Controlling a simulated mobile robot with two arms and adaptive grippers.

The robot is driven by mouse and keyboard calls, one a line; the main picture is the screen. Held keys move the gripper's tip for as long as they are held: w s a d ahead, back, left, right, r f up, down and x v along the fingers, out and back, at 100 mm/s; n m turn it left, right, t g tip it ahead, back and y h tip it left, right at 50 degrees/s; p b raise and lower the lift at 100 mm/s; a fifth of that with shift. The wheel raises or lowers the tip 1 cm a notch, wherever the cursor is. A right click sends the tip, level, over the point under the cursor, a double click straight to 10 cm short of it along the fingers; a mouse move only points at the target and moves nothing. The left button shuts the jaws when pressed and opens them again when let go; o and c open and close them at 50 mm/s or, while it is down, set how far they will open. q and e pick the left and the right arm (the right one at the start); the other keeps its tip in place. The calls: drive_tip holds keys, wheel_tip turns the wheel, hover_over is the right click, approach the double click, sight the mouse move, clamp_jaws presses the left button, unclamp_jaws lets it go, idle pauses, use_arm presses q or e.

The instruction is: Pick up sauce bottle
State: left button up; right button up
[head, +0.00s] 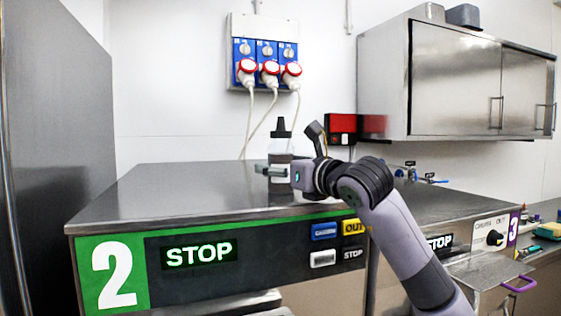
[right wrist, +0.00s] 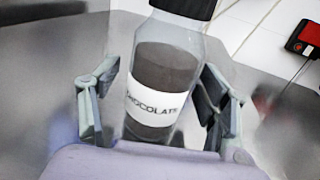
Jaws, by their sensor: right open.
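The sauce bottle (head: 281,143) stands upright on the steel top of the freezer marked 2 in the head view. It is clear with a black pointed cap, brown sauce inside and a white label. In the right wrist view the bottle (right wrist: 160,75) stands between the fingers, and its label reads chocolate. My right gripper (head: 278,172) is open, with one finger on each side of the bottle's lower part. Gaps show between the fingers and the bottle in the right wrist view (right wrist: 160,108). My left gripper is not in view.
The freezer top (head: 180,190) is clear to the left of the bottle. A red and black box (head: 343,128) is on the wall behind my right arm. A steel cabinet (head: 455,80) hangs at upper right. Cables hang from blue wall sockets (head: 267,60).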

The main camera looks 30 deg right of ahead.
drive_tip(key=c, duration=1.2)
drive_tip(key=shift+r, duration=0.1)
drive_tip(key=shift+c, duration=0.2)
wheel_tip(320, 180, up, 16)
drive_tip(key=shift+s+f+b, duration=0.1)
drive_tip(key=shift+b, duration=0.25)
wheel_tip(320, 180, up, 12)
drive_tip(key=p, duration=0.1)
drive_tip(key=o, duration=0.5)
drive_tip(key=c, duration=0.7)
